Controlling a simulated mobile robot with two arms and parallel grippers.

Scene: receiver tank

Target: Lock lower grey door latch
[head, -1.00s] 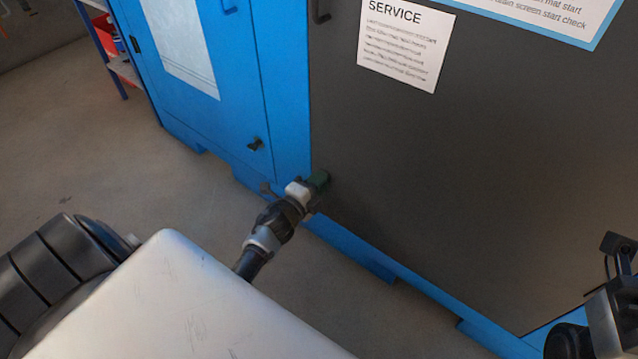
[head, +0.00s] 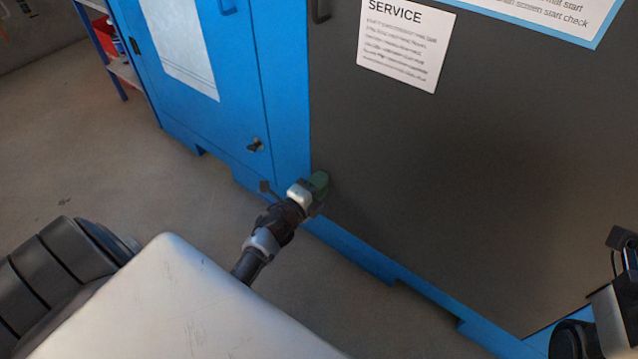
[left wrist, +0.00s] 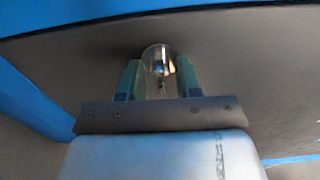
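The grey door (head: 450,190) fills the right half of the head view. Its lower latch (left wrist: 159,66) shows in the left wrist view as a small round metallic fitting on the door face. My left gripper (head: 319,184) reaches the lower left corner of the grey door, where its green fingers hide the latch in the head view. In the left wrist view the gripper (left wrist: 159,76) has its two green fingers apart, one on each side of the latch, with visible space between them. Whether a finger touches the latch is unclear.
A blue cabinet door (head: 215,75) with a small dark latch (head: 256,145) stands to the left. A dark upper handle (head: 320,10) is on the grey door. A blue base edge (head: 350,250) runs below. Part of my right arm shows at the right edge, without its fingers.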

